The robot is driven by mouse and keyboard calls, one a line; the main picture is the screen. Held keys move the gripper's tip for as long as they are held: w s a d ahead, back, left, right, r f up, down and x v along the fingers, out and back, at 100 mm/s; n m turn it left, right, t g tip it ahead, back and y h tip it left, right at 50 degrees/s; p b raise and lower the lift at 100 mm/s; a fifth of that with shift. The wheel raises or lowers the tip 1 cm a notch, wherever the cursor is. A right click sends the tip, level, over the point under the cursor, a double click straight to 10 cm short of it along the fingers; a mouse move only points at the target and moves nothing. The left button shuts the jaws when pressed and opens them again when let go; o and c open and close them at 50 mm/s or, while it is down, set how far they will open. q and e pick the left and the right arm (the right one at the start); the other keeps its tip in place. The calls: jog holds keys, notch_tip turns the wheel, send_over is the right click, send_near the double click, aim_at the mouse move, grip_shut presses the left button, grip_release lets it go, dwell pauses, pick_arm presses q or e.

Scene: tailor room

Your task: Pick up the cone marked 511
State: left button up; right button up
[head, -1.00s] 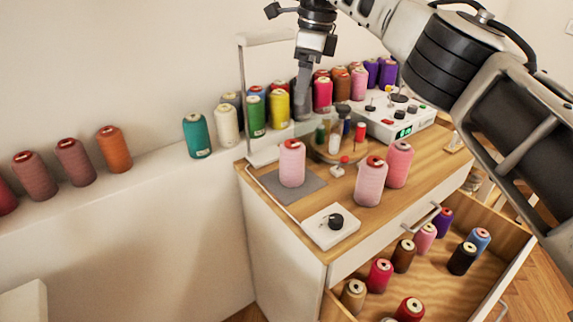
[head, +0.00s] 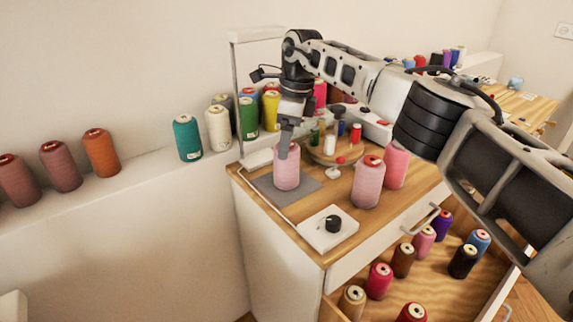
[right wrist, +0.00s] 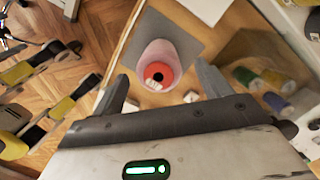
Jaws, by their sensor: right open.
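A pink thread cone (head: 287,174) stands upright on a grey mat (head: 313,186) on the cabinet top. Two more pink cones (head: 368,184) (head: 395,165) stand to its right. No cone marking is readable, so I cannot tell which one is 511. My right gripper (head: 285,150) points down at the cone on the mat and hides part of its top. In the right wrist view, the open fingers (right wrist: 160,78) lie on either side of this cone (right wrist: 170,52), whose red top and small white label show. I cannot tell whether they touch it. My left gripper is out of view.
A white box with a black knob (head: 327,229) is in front of the mat. A round wooden stand (head: 336,156) with small spools is behind. Several cones line the wall ledge (head: 140,178). An open drawer (head: 408,277) with cones is below right.

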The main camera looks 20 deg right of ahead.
aim_at(287, 164)
jog(key=f, duration=0.4)
jog(key=shift+a, duration=0.25)
jog(key=c, duration=1.2)
jog(key=shift+r, duration=0.1)
jog(key=shift+c, duration=0.3)
jog(key=shift+r, duration=0.1)
